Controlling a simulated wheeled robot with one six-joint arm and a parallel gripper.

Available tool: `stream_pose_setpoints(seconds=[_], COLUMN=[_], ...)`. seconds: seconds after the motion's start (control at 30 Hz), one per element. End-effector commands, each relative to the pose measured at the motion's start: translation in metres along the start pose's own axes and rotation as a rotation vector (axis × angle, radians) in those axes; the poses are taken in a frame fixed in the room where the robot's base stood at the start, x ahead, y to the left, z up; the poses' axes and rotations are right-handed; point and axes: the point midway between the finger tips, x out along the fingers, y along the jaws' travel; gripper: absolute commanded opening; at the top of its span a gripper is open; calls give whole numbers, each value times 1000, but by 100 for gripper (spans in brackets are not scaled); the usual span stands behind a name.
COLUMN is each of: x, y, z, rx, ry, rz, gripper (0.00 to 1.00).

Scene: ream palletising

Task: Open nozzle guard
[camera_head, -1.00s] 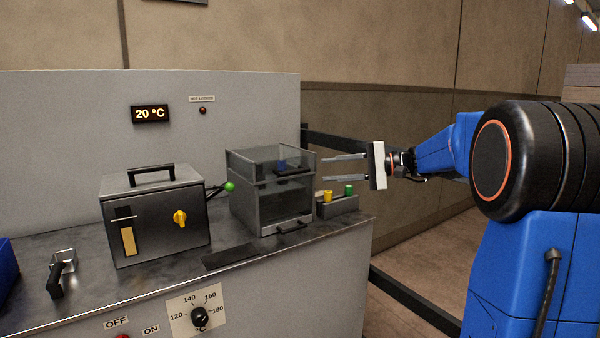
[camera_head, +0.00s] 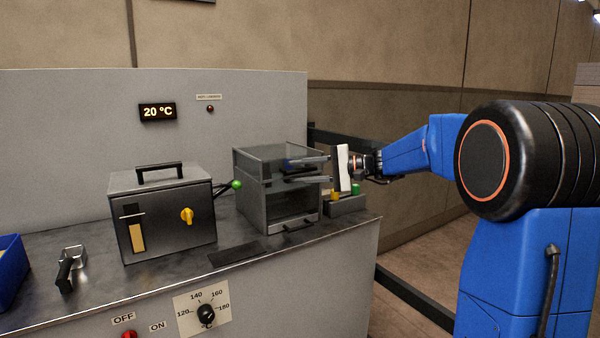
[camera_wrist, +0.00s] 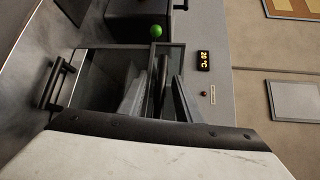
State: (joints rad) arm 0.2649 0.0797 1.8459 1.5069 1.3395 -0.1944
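The nozzle guard (camera_head: 266,208) is a grey box-shaped housing with clear panes, standing on the bench right of the dark metal box. Its dark handle (camera_head: 299,224) is low on the front, and the guard looks closed. The handle also shows at the left of the wrist view (camera_wrist: 55,83). My gripper (camera_head: 290,171) reaches in from the right, with its two fingers apart, one above the other, overlapping the guard's upper part. I cannot tell whether they touch it. Nothing shows held between them.
A dark metal box (camera_head: 163,215) with a yellow knob and a green-tipped lever (camera_head: 236,184) stand left of the guard. A small grey block with yellow and green buttons (camera_head: 345,206) is close to its right side. A metal scoop (camera_head: 71,268) and blue bin (camera_head: 12,272) are far left.

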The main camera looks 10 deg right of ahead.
Motion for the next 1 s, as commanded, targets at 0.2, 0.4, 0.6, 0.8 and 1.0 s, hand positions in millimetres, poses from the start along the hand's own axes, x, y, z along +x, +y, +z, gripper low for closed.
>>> stream_pose_setpoints(seconds=[0.2,0.4,0.6,0.8,1.0], x=[1,1,1,0,-4], y=[0,0,0,-10,-34], z=[0,0,0,1,5], rx=[0,0,1,18,74], ry=[0,0,0,-3,-4], rz=[0,0,1,19,79], gripper=[31,0,0,0,0])
